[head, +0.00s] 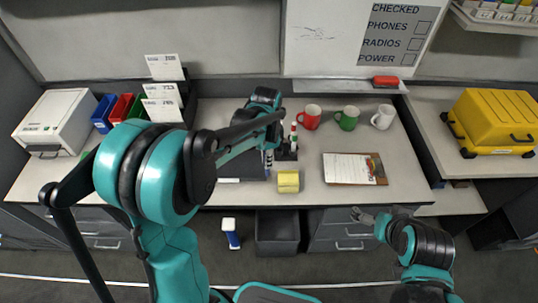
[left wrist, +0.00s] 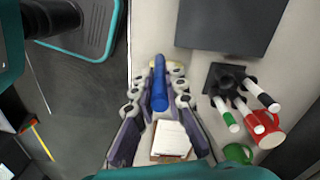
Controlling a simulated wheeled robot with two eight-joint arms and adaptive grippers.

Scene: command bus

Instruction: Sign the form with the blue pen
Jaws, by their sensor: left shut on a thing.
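My left gripper (left wrist: 161,80) is shut on a blue pen (left wrist: 160,92), which lies lengthwise between the fingers in the left wrist view. In the head view my left arm reaches over the desk, its gripper left of the pen holder (head: 287,153); the pen is hard to make out there. The form (head: 346,167) is a printed white sheet on a brown clipboard (head: 331,181), flat on the desk, right of this gripper and apart from it. It also shows in the left wrist view (left wrist: 171,137). My right gripper (head: 362,216) is low, before the desk's front edge; its jaws are unclear.
A yellow object (head: 288,182) lies near the desk's front edge. Red (head: 310,117), green (head: 347,118) and white (head: 382,117) mugs stand behind the form. The holder carries upright markers (left wrist: 242,104). A printer (head: 58,123) and a yellow case (head: 492,117) flank the desk.

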